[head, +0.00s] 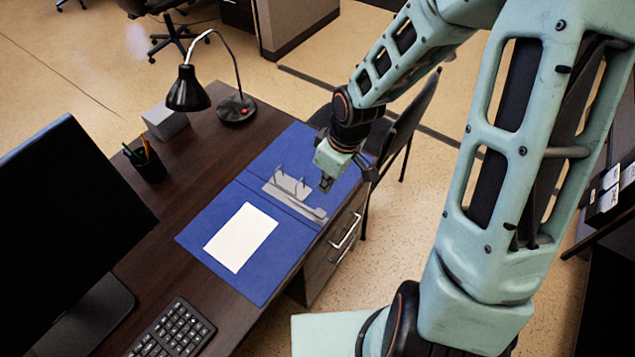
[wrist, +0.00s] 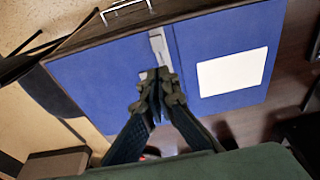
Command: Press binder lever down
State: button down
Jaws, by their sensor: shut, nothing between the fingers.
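The blue binder (head: 262,262) lies open and flat on the dark desk, with its spine crease between the two covers. Its grey metal mechanism (head: 296,202) sits by the crease, with thin rings (head: 290,180) standing up and a lever bar (head: 318,214) reaching toward the desk's drawer side. In the wrist view the grey lever bar (wrist: 158,45) shows just beyond my fingertips. My gripper (head: 326,184) is shut and empty, pointing down above the binder beside the mechanism. In the wrist view its fingers (wrist: 157,88) hide part of the mechanism. I cannot tell whether they touch it.
A white sheet (head: 241,237) lies on the near cover. A black lamp (head: 188,90), grey box (head: 165,122), pencil cup (head: 145,160), monitor (head: 65,220) and keyboard (head: 171,330) stand on the desk (head: 190,190). A chair (head: 412,115) stands behind my gripper.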

jog(key=shift+s+d+r+p, duration=0.25)
jog(key=shift+s+d+r, duration=0.25)
jog(key=shift+d+r, duration=0.25)
jog(key=shift+s+d+r+p, duration=0.25)
jog(key=shift+s+d+r, duration=0.25)
jog(key=shift+r, duration=0.3)
